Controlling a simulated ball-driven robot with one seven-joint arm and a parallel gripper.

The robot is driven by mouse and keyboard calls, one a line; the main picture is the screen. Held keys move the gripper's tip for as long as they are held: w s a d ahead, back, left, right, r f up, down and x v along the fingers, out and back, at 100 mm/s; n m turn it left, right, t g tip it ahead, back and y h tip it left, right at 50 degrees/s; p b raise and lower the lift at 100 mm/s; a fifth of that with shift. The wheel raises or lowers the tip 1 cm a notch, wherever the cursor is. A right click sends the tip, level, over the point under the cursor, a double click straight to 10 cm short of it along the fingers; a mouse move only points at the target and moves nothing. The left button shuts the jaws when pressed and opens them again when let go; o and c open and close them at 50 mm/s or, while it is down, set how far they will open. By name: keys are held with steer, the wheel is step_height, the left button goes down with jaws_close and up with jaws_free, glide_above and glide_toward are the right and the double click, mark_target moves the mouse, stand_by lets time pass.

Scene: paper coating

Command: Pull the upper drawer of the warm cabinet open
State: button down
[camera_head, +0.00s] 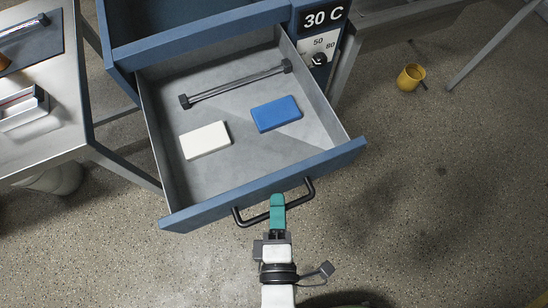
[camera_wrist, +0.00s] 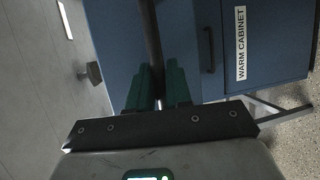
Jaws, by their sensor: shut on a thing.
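The blue warm cabinet (camera_head: 215,30) stands at the top of the head view; its name label (camera_wrist: 241,45) shows in the wrist view. Its drawer (camera_head: 200,213) is pulled far out, with the grey inside exposed. A dark bar handle (camera_head: 248,221) runs across the blue front. My gripper (camera_head: 278,203), with green fingers, is shut on this handle near its middle. In the wrist view the fingers of my gripper (camera_wrist: 158,88) sit on both sides of the handle bar (camera_wrist: 151,40). Another dark handle (camera_wrist: 208,50) shows on the cabinet front there.
The drawer holds a white block (camera_head: 205,140), a blue block (camera_head: 276,113) and a metal rod with dark ends (camera_head: 235,84). A metal table (camera_head: 60,145) stands at left. A yellow mug (camera_head: 411,77) is on the floor at right. The floor before the drawer is largely clear.

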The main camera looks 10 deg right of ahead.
stand_by(0.3)
steer(key=c, duration=1.4)
jaws_free()
steer(key=b+v, duration=0.1)
steer(key=v, duration=1)
steer(key=shift+d+f, duration=0.1)
steer(key=shift+f, duration=0.05)
